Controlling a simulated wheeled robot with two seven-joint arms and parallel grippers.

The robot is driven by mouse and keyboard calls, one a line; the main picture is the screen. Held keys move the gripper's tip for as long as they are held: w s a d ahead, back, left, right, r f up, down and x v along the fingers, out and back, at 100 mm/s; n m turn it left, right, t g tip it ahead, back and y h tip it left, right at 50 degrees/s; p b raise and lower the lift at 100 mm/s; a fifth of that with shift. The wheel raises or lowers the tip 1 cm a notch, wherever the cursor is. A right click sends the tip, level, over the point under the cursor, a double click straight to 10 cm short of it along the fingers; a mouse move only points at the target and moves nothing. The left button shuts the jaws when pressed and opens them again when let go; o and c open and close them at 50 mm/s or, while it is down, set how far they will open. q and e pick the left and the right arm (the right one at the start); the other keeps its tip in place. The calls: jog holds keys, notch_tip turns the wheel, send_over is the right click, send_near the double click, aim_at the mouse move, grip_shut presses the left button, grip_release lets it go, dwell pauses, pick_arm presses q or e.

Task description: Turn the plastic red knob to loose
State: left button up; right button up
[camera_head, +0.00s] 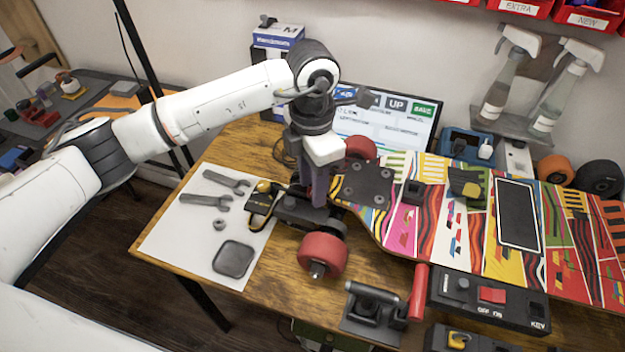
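A red cylindrical handle (418,292) stands upright beside a dark metal clamp-like fixture (373,310) at the table's front edge. A red switch (491,294) sits on a black box (470,313) marked OFF, ON and KEY. I cannot tell which of these red parts is the knob. My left gripper (318,192) points down over the skateboard's truck (306,212), between two red wheels (322,254), left of and apart from both red parts. Its fingertips are partly hidden against the truck, so its opening is unclear. My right gripper is out of view.
A colourful skateboard (590,250) lies across the wooden table (265,285). A white sheet (180,240) holds wrenches (205,201) and a dark square pad (234,259). A monitor (400,112) and spray bottles (509,75) stand behind. Bare table shows left of the fixture.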

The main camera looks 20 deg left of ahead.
pick_arm(q)
grip_shut()
jog(key=shift+n, duration=0.4)
jog(key=shift+n+b, duration=0.5)
jog(key=shift+n, duration=0.6)
jog(key=n+b, duration=0.1)
jog(key=n, duration=0.8)
jog(key=shift+n+b, duration=0.4)
jog(key=n, duration=0.5)
